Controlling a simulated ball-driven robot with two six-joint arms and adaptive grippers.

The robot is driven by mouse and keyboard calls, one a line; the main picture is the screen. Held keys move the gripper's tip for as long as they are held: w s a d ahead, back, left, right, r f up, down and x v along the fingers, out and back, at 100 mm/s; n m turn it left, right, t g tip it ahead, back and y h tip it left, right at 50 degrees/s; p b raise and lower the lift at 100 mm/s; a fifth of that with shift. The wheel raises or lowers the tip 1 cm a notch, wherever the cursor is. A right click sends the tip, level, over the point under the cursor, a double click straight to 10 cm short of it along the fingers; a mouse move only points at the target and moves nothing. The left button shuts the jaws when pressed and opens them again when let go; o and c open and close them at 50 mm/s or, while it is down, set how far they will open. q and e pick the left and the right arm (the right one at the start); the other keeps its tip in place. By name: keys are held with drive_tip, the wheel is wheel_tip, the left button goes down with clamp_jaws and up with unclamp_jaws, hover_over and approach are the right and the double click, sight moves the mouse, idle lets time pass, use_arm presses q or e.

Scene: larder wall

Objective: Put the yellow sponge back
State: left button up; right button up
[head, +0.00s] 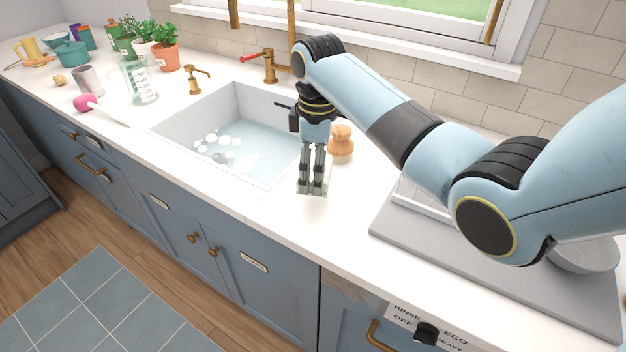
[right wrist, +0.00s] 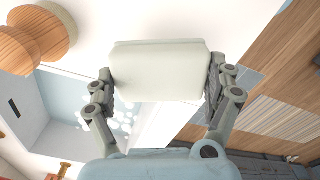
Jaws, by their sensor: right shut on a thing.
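My right gripper (head: 312,188) is low over the white counter, just right of the sink's near right corner. In the right wrist view its fingers (right wrist: 160,85) are shut on the two ends of a pale, off-white block with rounded edges (right wrist: 160,70). The block looks cream rather than clear yellow, so I cannot tell from colour whether it is the yellow sponge. In the head view the fingers mostly hide it. I cannot tell if it touches the counter. No other sponge shows. My left gripper is not in view.
A wooden knob-shaped thing (head: 341,145) stands close behind the gripper. The sink (head: 168,131) holds water and suds. A grey drying mat (head: 400,238) with a rack and bowl (head: 585,256) lies right. Plants (head: 166,57), a jug and cups stand far left. Front counter is clear.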

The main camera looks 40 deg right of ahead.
drive_tip(key=shift+w+a+f, duration=0.15)
drive_tip(key=shift+a, duration=0.1)
drive_tip(key=shift+f, duration=2)
drive_tip(key=o, duration=1)
wheel_tip(320, 180, up, 12)
drive_tip(key=shift+r, duration=0.1)
